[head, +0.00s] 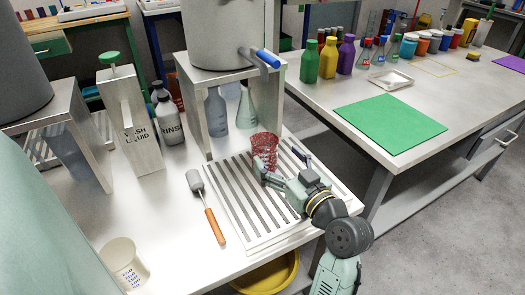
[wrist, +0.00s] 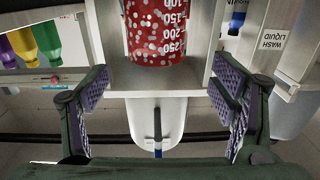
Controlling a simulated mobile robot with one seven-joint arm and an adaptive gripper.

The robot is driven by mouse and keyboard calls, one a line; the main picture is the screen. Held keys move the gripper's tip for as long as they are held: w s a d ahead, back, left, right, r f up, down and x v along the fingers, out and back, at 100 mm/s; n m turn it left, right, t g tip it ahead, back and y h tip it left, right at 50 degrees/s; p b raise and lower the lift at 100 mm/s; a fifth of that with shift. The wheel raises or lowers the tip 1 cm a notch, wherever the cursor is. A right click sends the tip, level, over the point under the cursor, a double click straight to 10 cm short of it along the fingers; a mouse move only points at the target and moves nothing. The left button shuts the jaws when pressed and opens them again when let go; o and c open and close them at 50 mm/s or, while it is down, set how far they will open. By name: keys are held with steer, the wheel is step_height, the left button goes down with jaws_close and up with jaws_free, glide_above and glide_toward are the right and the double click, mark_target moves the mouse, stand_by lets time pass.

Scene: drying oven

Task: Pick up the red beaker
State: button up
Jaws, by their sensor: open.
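The red beaker (head: 265,148) stands on the slatted drying rack in the head view. It is red with pale spots.
An orange-handled brush (head: 207,207) lies left of my gripper. A metal stand with a large tank (head: 220,35) rises behind the beaker. A green mat (head: 392,123) lies on the right table.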

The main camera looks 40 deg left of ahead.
mark_target(271, 149)
steer(key=p+x, duration=0.1)
steer(key=x, duration=0.2)
steer(key=p+x, duration=0.1)
steer(key=x, duration=0.3)
steer(key=shift+w, duration=0.25)
steer(key=shift+w+a+f, duration=0.15)
steer(key=shift+a, duration=0.05)
steer(key=c, duration=1.5)
steer(key=shift+p, duration=0.3)
steer(key=shift+c, duration=0.2)
